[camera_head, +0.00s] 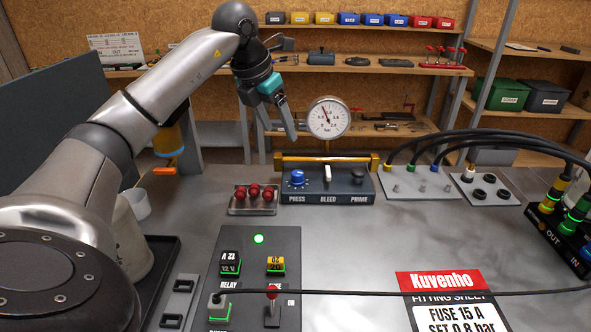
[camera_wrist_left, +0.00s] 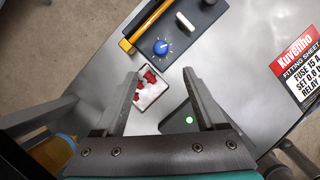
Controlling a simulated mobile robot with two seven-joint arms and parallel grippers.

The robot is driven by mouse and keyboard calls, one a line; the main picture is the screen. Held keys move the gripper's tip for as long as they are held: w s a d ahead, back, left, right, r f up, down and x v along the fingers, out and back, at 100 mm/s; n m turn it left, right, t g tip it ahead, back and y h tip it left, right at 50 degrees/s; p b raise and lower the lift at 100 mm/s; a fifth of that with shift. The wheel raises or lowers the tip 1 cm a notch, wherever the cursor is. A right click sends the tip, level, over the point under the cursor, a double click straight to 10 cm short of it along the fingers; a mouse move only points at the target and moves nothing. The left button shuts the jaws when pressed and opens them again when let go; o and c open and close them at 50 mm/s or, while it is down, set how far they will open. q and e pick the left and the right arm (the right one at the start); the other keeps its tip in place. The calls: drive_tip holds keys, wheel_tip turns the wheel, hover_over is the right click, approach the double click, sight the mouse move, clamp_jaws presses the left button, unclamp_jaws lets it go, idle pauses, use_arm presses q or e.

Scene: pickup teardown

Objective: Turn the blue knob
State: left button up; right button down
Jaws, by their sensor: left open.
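The blue knob (camera_head: 297,178) sits at the left end of a dark panel (camera_head: 345,197), above the label PRESS. It also shows in the left wrist view (camera_wrist_left: 161,47), beyond the fingertips. A white lever above BLEED and a dark knob above PRIME share the panel. My left gripper (camera_head: 279,125) is in the air above and behind the knob in the head view, apart from it. Its jaws are open and empty, as the left wrist view (camera_wrist_left: 162,75) shows. My right gripper is in neither view.
A tray of red-topped pieces (camera_head: 253,207) stands left of the knob panel. A pressure gauge (camera_head: 329,118) rises behind it, with a brass bar (camera_head: 326,160) along the back. A fuse and relay panel (camera_head: 236,245) lies in front. Cables cross the right side.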

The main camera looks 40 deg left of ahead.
sight(297, 173)
use_arm(q)
drive_tip(key=b+x, duration=0.2)
drive_tip(key=x, duration=1.1)
drive_tip(key=shift+d+f, duration=0.1)
drive_tip(key=shift+f, duration=0.25)
drive_tip(key=shift+w+f, duration=0.3)
drive_tip(key=shift+f, duration=0.35)
drive_tip(key=c, duration=1.1)
clamp_jaws()
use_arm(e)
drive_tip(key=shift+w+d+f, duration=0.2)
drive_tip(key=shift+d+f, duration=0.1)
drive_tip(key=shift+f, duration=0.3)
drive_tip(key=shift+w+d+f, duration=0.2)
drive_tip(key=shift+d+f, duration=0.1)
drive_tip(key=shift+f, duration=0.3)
